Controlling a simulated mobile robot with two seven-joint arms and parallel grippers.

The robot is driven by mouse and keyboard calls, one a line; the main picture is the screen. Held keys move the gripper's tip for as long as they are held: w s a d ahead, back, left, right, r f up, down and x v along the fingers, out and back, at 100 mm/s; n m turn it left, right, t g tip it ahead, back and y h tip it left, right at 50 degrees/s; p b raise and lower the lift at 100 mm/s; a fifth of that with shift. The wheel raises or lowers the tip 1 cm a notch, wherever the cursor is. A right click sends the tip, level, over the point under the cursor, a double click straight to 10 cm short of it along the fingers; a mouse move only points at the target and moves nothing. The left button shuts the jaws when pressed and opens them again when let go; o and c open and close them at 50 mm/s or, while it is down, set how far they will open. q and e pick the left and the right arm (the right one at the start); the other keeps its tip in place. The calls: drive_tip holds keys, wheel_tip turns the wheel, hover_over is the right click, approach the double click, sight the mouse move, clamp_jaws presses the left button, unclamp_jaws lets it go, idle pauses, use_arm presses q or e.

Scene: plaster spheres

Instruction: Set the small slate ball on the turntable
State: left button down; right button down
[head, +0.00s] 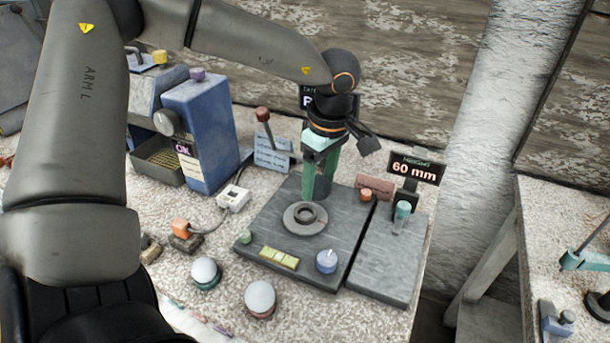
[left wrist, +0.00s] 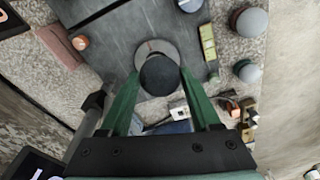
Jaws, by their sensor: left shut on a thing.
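My left gripper (head: 318,190) is shut on a small dark slate ball (left wrist: 160,75), held between its green fingers in the left wrist view. In the head view the ball (head: 322,186) is partly hidden by the fingers. The turntable (head: 290,222) is a round grey disc with a dark ring in its middle, set on a dark slab. The gripper and ball are above and just behind the disc in the head view. In the left wrist view the ball covers part of the disc (left wrist: 150,48). The gap between ball and disc is hard to judge. My right gripper is not in view.
A blue knob (head: 326,262) and a yellow-green block (head: 278,258) are on the slab. Two pale balls (head: 205,271) (head: 260,297) sit on bases in front. A 60 mm display (head: 415,169) stands right, a blue machine (head: 203,130) left.

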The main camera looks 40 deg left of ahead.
use_arm(q)
drive_tip(key=a+n, duration=0.2)
drive_tip(key=n, duration=0.1)
drive_tip(key=w+a+n, duration=0.1)
drive_tip(key=a+n, duration=0.1)
drive_tip(key=shift+a+f+g+b, duration=0.1)
drive_tip(key=shift+f+g+b, duration=0.1)
drive_tip(key=shift+g+b, duration=0.15)
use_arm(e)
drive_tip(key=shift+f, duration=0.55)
